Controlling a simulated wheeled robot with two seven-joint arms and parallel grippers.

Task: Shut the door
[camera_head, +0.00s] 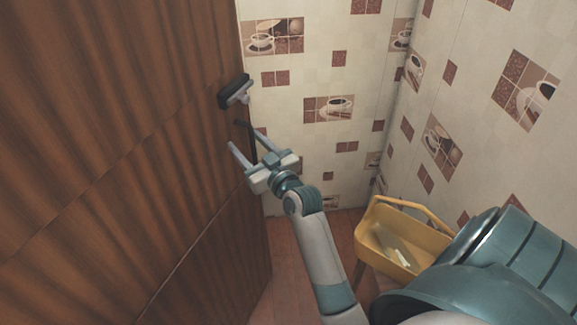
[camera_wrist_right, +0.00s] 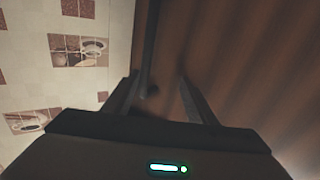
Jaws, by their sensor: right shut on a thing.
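The door (camera_head: 120,160) is a large brown wood-grain panel filling the left of the head view. It stands with its free edge towards the patterned wall. A dark plate with a pale handle (camera_head: 238,92) sits near that edge. My right gripper (camera_head: 234,133) is at the door's edge, below the handle and apart from it. One finger is on the near face and the other at the far side, so it is shut on the door edge. In the right wrist view the fingers (camera_wrist_right: 158,76) straddle the dark edge, with the door face (camera_wrist_right: 240,60) at right. My left gripper is not in view.
A yellow bin or basket (camera_head: 405,232) with pale items inside stands at the lower right, near my arm. Tiled walls with coffee-cup pictures (camera_head: 330,108) meet in a corner behind.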

